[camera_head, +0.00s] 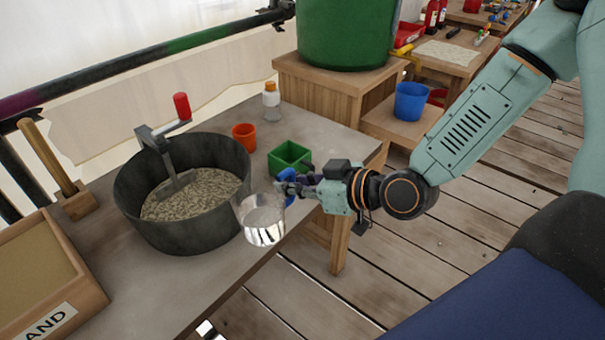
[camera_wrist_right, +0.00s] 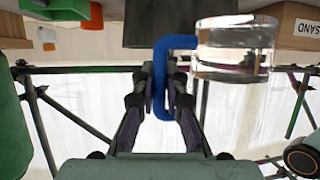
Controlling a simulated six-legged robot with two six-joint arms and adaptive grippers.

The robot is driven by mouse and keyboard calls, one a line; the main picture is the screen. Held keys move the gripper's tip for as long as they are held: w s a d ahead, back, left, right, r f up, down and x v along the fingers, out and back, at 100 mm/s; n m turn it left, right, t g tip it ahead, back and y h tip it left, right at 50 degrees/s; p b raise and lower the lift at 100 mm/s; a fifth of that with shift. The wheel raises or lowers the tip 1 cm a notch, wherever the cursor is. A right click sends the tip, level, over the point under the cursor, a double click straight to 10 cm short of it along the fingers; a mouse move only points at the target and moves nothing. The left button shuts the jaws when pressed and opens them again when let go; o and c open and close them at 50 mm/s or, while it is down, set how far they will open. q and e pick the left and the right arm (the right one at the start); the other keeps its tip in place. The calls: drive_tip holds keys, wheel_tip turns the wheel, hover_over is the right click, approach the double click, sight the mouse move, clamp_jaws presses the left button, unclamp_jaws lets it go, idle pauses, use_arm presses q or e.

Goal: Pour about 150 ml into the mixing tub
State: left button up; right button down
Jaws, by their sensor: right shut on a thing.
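The mixing tub (camera_head: 130,205) is a dark round tub on the workbench, holding a grainy grey-beige mix. My right gripper (camera_head: 289,187) is shut on the blue handle of a clear jug (camera_head: 262,222), just right of the tub. The jug looks upright, with clear liquid low in it; its exact level is hard to read. In the right wrist view the jug (camera_wrist_right: 235,50) hangs by its blue handle between the fingers (camera_wrist_right: 162,88). My left gripper is in neither view.
A green square box (camera_head: 289,158), an orange cup (camera_head: 244,137) and a small bottle (camera_head: 271,97) stand behind the jug. A green barrel (camera_head: 345,35) stands at the back, with a blue bucket (camera_head: 411,101) right.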

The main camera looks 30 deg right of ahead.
sight(283, 207)
drive_tip(key=shift+s+a+f+n+g+y, duration=0.1)
drive_tip(key=shift+s+a+n+g+y, duration=0.75)
drive_tip(key=shift+s+n+y, duration=0.25)
drive_tip(key=shift+s+a+f+n+g+y, duration=0.1)
drive_tip(key=shift+s+a+n+g+y, duration=0.5)
drive_tip(key=shift+s+n+g+y, duration=0.5)
drive_tip(key=shift+a, duration=0.15)
drive_tip(key=shift+w+a+n, duration=0.15)
drive_tip(key=shift+a+n, duration=0.05)
drive_tip(key=shift+n, duration=0.1)
